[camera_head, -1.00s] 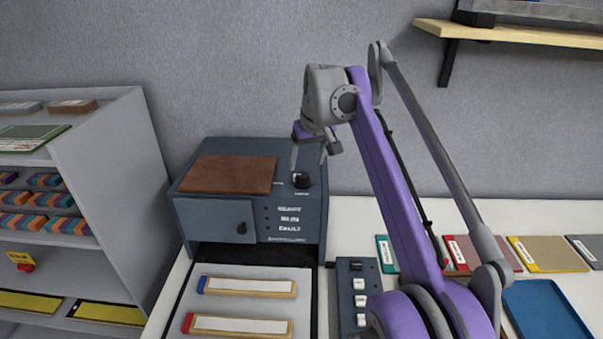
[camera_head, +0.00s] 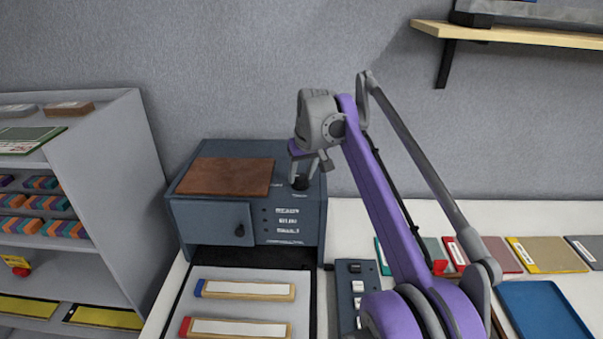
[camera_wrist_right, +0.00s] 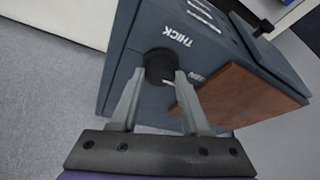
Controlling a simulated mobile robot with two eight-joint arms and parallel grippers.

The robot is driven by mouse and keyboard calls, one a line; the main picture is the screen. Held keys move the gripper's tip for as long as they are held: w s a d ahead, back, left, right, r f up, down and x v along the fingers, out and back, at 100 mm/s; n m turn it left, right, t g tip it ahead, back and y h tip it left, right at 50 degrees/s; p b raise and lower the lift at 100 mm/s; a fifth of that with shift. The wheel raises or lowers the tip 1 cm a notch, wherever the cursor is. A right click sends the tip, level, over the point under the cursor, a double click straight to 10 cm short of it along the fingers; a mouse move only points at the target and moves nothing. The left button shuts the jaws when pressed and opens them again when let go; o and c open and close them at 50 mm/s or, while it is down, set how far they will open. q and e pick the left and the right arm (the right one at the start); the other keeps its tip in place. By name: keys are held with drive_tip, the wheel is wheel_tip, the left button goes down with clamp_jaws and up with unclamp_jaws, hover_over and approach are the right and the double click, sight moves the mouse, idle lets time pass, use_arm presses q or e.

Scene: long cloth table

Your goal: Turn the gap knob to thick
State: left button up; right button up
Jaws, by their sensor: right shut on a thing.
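The gap knob (camera_head: 301,184) is a black round knob on the top right of the dark blue-grey machine (camera_head: 209,219). My right gripper (camera_head: 303,178) comes down on it from above, its fingers at the knob's sides. In the right wrist view the knob (camera_wrist_right: 160,66) sits between the fingertips of my right gripper (camera_wrist_right: 157,85), which is shut on it. The word THICK (camera_wrist_right: 177,36) is printed beside the knob there, with a partly hidden label on another side. The knob's pointer direction is hard to tell. My left gripper is not in view.
A brown slab (camera_head: 226,176) lies on the machine's top, left of the knob. A tray with two labelled bars (camera_head: 246,289) extends in front. A switch box (camera_head: 357,290) stands to its right. A grey shelf unit (camera_head: 113,180) is at left; a blue tray (camera_head: 543,309) lies at right.

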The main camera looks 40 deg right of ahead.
clamp_jaws()
